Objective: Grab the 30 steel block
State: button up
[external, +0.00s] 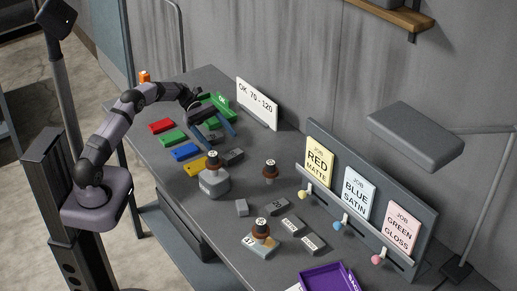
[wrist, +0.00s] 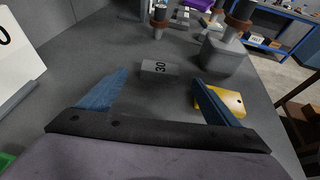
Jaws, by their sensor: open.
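The 30 steel block (wrist: 160,68) is a small grey block with "30" in black on its face. In the wrist view it lies flat on the dark bench ahead of my gripper (wrist: 160,77), roughly centred between the blue fingers. The fingers are spread apart with nothing between them. In the external view my gripper (external: 221,138) reaches down over the bench, and a grey block (external: 233,157), apparently the same one, lies just beyond the fingertips. Its label cannot be read there.
A yellow block (wrist: 233,103) lies close to the right finger. A grey weight with a brown-collared post (external: 214,183) stands nearby. Red (external: 161,126), green (external: 173,138) and blue (external: 185,153) blocks lie left of my gripper. A white sign (external: 257,103) stands behind.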

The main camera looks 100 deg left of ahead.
aim_at(233, 153)
jog(key=shift+p+x, duration=1.35)
jog(key=shift+x, duration=1.75)
jog(key=shift+w+d+f, duration=0.3)
jog(key=shift+w+d, duration=0.05)
jog(key=shift+d, duration=0.05)
jog(key=shift+c, duration=0.3)
jog(key=c, duration=1.4)
jog(key=shift+r, duration=0.15)
notch_tip(233, 153, up, 28)
